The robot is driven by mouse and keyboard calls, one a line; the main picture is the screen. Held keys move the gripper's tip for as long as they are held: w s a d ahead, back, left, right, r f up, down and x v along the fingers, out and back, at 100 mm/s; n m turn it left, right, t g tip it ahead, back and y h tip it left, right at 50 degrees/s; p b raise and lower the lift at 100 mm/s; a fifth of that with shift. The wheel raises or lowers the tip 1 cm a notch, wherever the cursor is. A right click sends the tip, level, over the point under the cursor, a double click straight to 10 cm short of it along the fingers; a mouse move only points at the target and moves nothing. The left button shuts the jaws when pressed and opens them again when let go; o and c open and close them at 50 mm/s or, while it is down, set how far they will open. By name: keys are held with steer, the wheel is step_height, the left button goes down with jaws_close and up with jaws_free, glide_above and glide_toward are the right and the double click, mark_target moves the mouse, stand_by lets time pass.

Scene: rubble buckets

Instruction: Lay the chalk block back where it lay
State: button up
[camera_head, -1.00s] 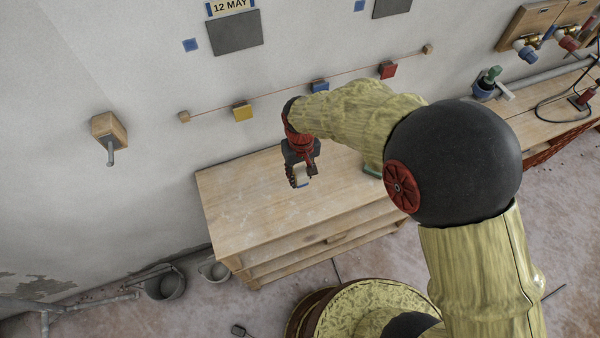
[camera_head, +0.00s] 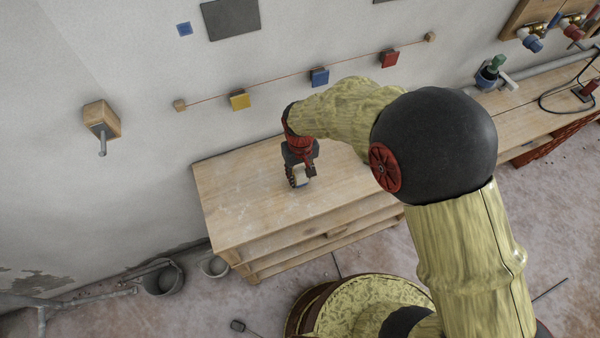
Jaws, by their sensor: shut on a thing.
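My gripper (camera_head: 300,181) is over the middle of the wooden bench top (camera_head: 237,212), pointing down. It is shut on a small pale block, the chalk block (camera_head: 300,174), which shows between the fingers. The block is low, close to the bench top; I cannot tell whether it touches the wood. The fingers and my wrist hide part of the block.
The bench top is clear to the left of my gripper. On the wall behind, a string carries a yellow block (camera_head: 240,101), a blue block (camera_head: 319,77) and a red block (camera_head: 389,59). A wooden wall block with a peg (camera_head: 101,119) sticks out at left. Buckets (camera_head: 163,281) stand on the floor.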

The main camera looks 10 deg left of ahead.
steer(key=shift+f+b, duration=0.35)
steer(key=shift+f, duration=0.3)
steer(key=o, duration=1.2)
steer(key=shift+r, duration=0.1)
steer(key=o, duration=0.5)
steer(key=o, duration=0.9)
steer(key=shift+r, duration=0.1)
steer(key=shift+r+p, duration=1)
steer(key=shift+r, duration=0.25)
